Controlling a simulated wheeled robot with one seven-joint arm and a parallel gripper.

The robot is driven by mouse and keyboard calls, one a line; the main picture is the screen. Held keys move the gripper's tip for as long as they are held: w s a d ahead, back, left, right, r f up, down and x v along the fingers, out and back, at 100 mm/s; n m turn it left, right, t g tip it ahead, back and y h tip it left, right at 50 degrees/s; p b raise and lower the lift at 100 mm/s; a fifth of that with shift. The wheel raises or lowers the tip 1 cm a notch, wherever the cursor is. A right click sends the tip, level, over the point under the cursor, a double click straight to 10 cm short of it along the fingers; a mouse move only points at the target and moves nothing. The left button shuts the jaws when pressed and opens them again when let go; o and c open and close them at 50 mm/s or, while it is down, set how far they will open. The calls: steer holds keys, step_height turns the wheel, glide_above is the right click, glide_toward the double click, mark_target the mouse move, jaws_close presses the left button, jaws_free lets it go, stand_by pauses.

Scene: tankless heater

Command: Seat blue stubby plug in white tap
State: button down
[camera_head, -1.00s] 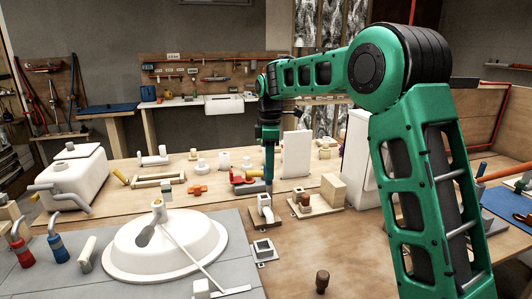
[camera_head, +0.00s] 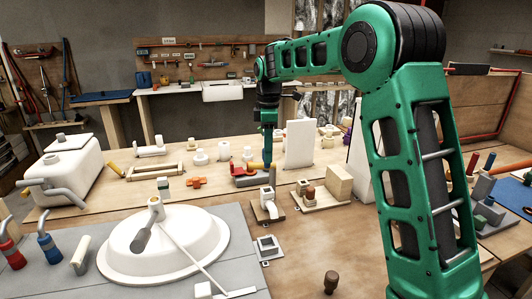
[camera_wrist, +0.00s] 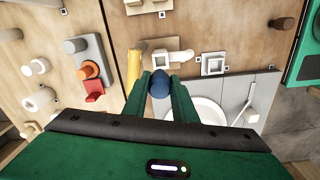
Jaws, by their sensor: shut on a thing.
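My gripper (camera_wrist: 160,88) is shut on the blue stubby plug (camera_wrist: 158,87), whose rounded blue end shows between the fingertips in the wrist view. In the head view my gripper (camera_head: 267,163) points down, above and slightly behind the white tap (camera_head: 268,194); the plug is too small to make out there. The tap is an upright white block with a square opening on a wooden base. In the wrist view the white tap's bent spout (camera_wrist: 180,56) shows just beyond the plug. The plug appears apart from the tap.
A white square frame (camera_head: 267,245) lies nearer than the tap. A wooden block (camera_head: 339,183) and brown fitting stand to its right, a tall white panel (camera_head: 299,147) behind. A red part (camera_head: 246,179) lies close behind left. A white dome (camera_head: 190,245) fills the front left.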

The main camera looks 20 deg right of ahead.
mark_target(269, 165)
steer(key=shift+f, duration=2.5)
steer(key=shift+s, duration=0.1)
steer(key=shift+d, duration=0.1)
steer(key=shift+f, duration=0.2)
steer(key=shift+f, duration=1.45)
steer(key=shift+f, duration=1.6)
stand_by(1.6)
steer(key=c, duration=1.4)
jaws_free()
